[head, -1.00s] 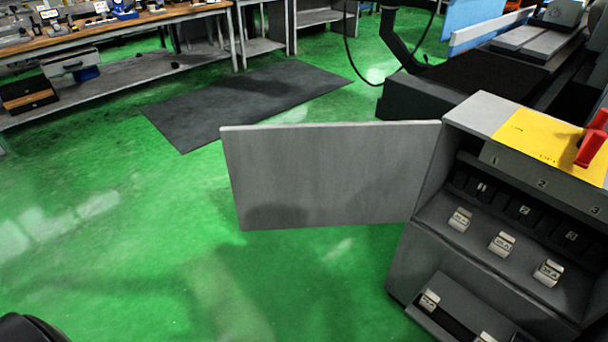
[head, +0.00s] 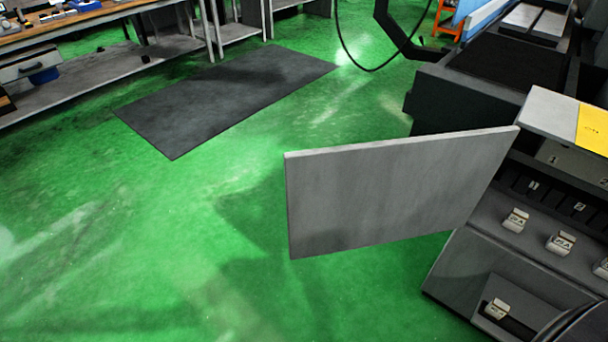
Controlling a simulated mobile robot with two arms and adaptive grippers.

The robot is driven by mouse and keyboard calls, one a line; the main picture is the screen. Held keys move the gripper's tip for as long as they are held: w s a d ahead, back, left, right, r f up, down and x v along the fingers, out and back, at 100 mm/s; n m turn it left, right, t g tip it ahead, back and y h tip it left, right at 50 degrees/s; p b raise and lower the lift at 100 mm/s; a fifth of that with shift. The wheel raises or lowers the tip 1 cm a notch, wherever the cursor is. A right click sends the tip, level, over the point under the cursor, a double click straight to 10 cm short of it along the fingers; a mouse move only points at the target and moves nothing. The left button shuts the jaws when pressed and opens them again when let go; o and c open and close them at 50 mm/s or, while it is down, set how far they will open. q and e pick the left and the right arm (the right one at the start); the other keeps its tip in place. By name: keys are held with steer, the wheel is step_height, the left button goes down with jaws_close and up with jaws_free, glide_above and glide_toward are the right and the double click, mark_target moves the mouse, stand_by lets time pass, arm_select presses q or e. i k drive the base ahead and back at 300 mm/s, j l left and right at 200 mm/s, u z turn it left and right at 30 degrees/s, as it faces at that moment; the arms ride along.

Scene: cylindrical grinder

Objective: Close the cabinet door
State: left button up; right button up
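The grey cabinet (head: 462,262) stands at the right, cut off by the picture's edge. Its flat grey door (head: 385,195) stands wide open, joined at the cabinet's left front edge and reaching out to the left over the floor. Inside the cabinet, small labelled blocks (head: 516,220) sit on a sloped shelf under numbered slots. Another block (head: 497,309) lies in a lower tray. A dark rounded part, likely mine, covers the bottom right corner. Neither gripper shows.
A yellow sheet (head: 593,127) lies on the cabinet top. A dark machine (head: 470,90) stands behind the door. A dark mat (head: 225,98) lies on the green floor, and a workbench (head: 75,30) is at the upper left. The floor left of the door is clear.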

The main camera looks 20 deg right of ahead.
mark_target(339, 199)
steer(key=i+j+u, duration=0.4)
steer(key=i+u, duration=0.2)
steer(key=i+z, duration=0.4)
steer(key=i+j+z, duration=0.2)
steer(key=i+z, duration=0.4)
steer(key=z, duration=0.3)
steer(key=i+z, duration=0.15)
steer(key=z, duration=0.35)
steer(key=i+j+z, duration=0.1)
steer(key=z, duration=0.35)
steer(key=i+j+z, duration=0.15)
steer(key=z, duration=0.3)
steer(key=j+z, duration=0.15)
steer(key=z, duration=0.35)
steer(key=i+j, duration=0.05)
